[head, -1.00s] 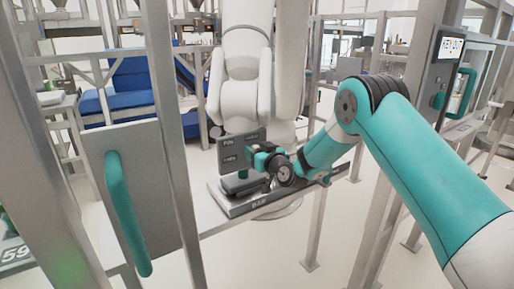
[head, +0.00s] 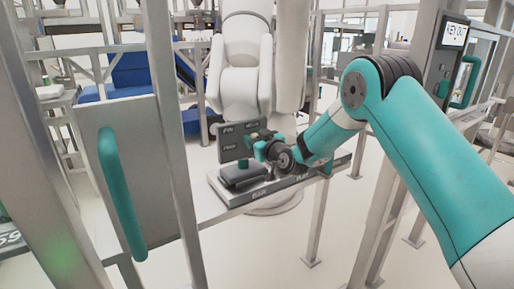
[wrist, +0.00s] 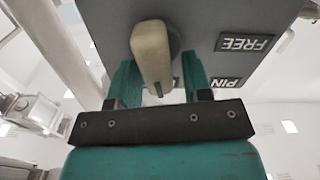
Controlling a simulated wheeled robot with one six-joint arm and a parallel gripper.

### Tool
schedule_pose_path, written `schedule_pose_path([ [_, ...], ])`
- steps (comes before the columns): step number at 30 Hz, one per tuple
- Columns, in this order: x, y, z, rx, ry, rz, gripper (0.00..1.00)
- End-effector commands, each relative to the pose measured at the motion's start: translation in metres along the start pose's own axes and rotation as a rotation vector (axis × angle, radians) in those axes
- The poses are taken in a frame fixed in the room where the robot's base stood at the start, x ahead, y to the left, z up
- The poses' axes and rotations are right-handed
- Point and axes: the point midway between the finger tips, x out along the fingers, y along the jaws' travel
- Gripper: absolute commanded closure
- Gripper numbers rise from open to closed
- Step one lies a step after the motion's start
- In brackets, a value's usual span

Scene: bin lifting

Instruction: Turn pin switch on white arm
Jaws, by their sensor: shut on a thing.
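The pin switch (wrist: 151,52) is a beige lever handle on a dark grey panel (wrist: 204,25). In the wrist view it stands nearly upright in the picture, with its lower end between my fingers. The panel's FREE and PIN labels appear upside down to its right. My gripper (wrist: 160,72) has its two teal fingers on either side of the handle and is shut on it. In the head view, my gripper (head: 252,139) is at the face of the panel (head: 229,147), and the switch is hidden. The white arm (head: 241,72) stands upright behind the panel.
A metal post (head: 176,140) and a door with a teal handle (head: 122,195) are at the left. A key-out control box (head: 448,60) is on the right frame. Open floor lies below the ledge.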

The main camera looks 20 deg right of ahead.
Motion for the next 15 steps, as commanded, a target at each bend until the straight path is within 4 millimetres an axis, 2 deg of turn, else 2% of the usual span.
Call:
schedule_pose_path([
  [1, 0.0000, -0.0023, 0.0083, -0.040, 0.004, 0.001, 0.79],
  [15, -0.0003, -0.0110, 0.0119, -0.484, 0.002, 0.003, 0.79],
])
